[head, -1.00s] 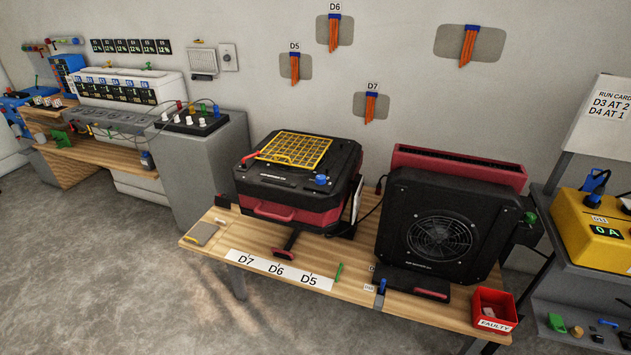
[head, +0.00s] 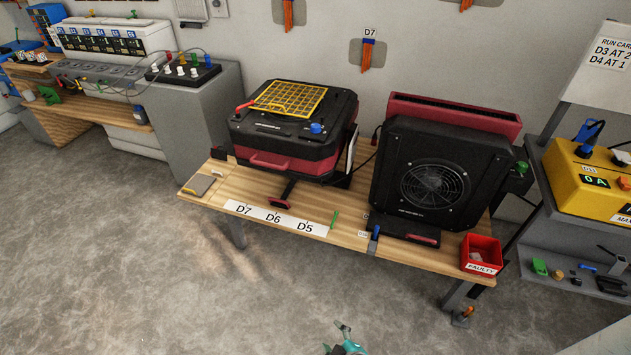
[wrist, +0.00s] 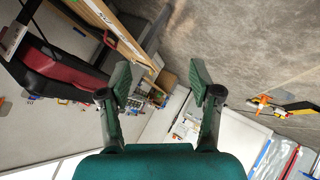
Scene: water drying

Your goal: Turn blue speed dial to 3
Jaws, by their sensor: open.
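A blue knob (head: 316,127) stands on the front right corner of the black and red machine (head: 290,160) with a yellow grid on top. Any number marks around it are too small to read. Another blue piece (head: 375,232) stands at the table's front edge by the black fan unit (head: 440,180). My gripper (head: 335,338) shows at the bottom edge of the head view, over the floor and well short of the table. In the wrist view my gripper (wrist: 161,80) is open and empty, its green fingers apart. The blue knob does not show clearly there.
The wooden table (head: 345,238) carries a D7, D6, D5 label strip (head: 275,217) and a red FAULTY box (head: 482,254). A yellow device (head: 590,190) sits on a grey shelf at right. The floor before the table is clear.

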